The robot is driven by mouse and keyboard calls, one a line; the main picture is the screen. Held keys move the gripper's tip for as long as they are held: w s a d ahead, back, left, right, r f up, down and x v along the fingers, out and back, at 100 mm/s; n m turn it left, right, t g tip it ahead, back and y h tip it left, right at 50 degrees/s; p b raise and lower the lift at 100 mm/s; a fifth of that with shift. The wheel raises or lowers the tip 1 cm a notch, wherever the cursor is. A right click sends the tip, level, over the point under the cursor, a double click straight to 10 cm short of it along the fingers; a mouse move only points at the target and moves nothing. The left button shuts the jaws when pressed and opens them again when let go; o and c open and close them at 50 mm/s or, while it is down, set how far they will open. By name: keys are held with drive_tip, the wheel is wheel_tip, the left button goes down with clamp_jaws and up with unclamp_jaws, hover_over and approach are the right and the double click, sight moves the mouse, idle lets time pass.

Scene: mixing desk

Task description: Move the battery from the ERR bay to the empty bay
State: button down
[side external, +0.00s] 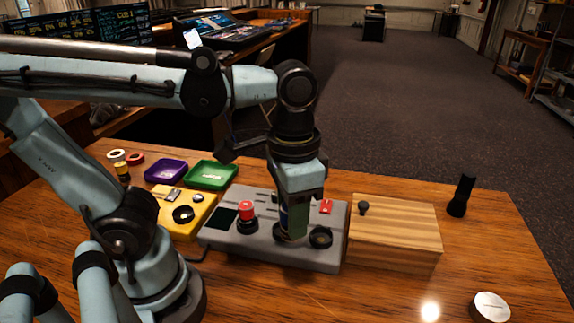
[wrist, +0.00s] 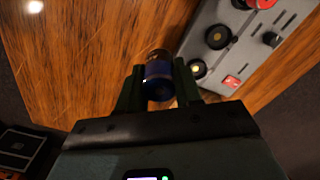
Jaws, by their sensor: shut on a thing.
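My gripper (side external: 291,220) points down over the grey console (side external: 222,240). In the wrist view my gripper (wrist: 158,88) is shut on the battery (wrist: 158,72), a dark blue cylinder between the two green fingers. In the side view the fingers mostly hide the battery, and I cannot tell if its lower end touches the console. A dark round bay (side external: 320,237) lies just right of my gripper. The wrist view shows two round bays, one upper (wrist: 218,37) and one lower (wrist: 197,69).
A red-topped cylinder (side external: 247,211) stands on the console's left part. A wooden block (side external: 400,235) adjoins the console's right side. A yellow box (side external: 188,216), purple tray (side external: 160,173) and green tray (side external: 211,176) lie left. A black flashlight (side external: 462,196) stands right. The front right table is mostly clear.

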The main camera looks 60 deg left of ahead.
drive_tip(key=w+a+f, duration=0.4)
drive_tip(key=w+a, duration=0.1)
drive_tip(key=w, duration=0.5)
drive_tip(key=shift+w+d+f, duration=0.1)
drive_tip(key=shift+f, duration=2.7)
drive_tip(key=shift+f, duration=0.6)
drive_tip(key=c, duration=1)
unclamp_jaws()
drive_tip(key=shift+c, duration=0.2)
wheel_tip(320, 180, up, 11)
